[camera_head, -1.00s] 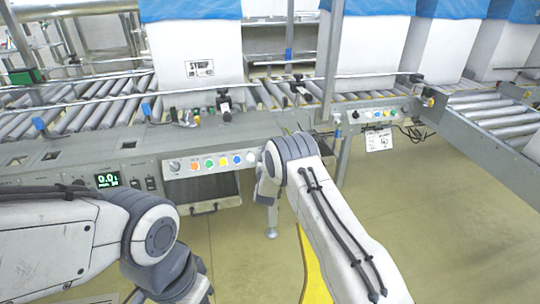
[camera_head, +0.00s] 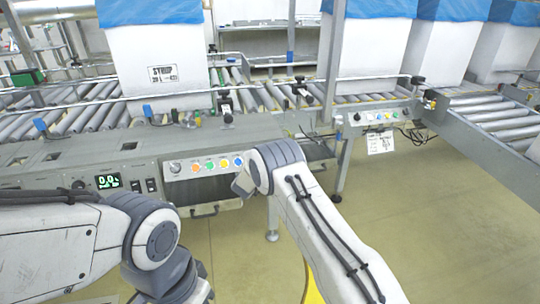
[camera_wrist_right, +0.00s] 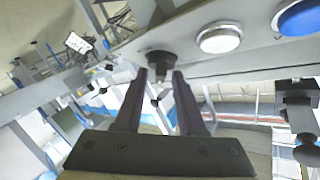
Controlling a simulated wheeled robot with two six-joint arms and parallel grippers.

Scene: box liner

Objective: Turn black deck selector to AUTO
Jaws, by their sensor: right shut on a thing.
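The black deck selector (camera_wrist_right: 160,60) shows in the right wrist view as a dark knob on the grey panel, beside a white button (camera_wrist_right: 220,38) and a blue button (camera_wrist_right: 298,18). My right gripper (camera_wrist_right: 160,76) has its two dark fingertips at either side of the selector, shut on it. The direction the selector points cannot be read. In the head view my right forearm and wrist hide the selector and the gripper at the panel's right end. My left arm crosses the lower left, its gripper out of view.
The head view shows the control panel (camera_head: 185,178) with a row of coloured buttons and a green-lit display (camera_head: 107,181). Open floor (camera_head: 450,230) lies at the right.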

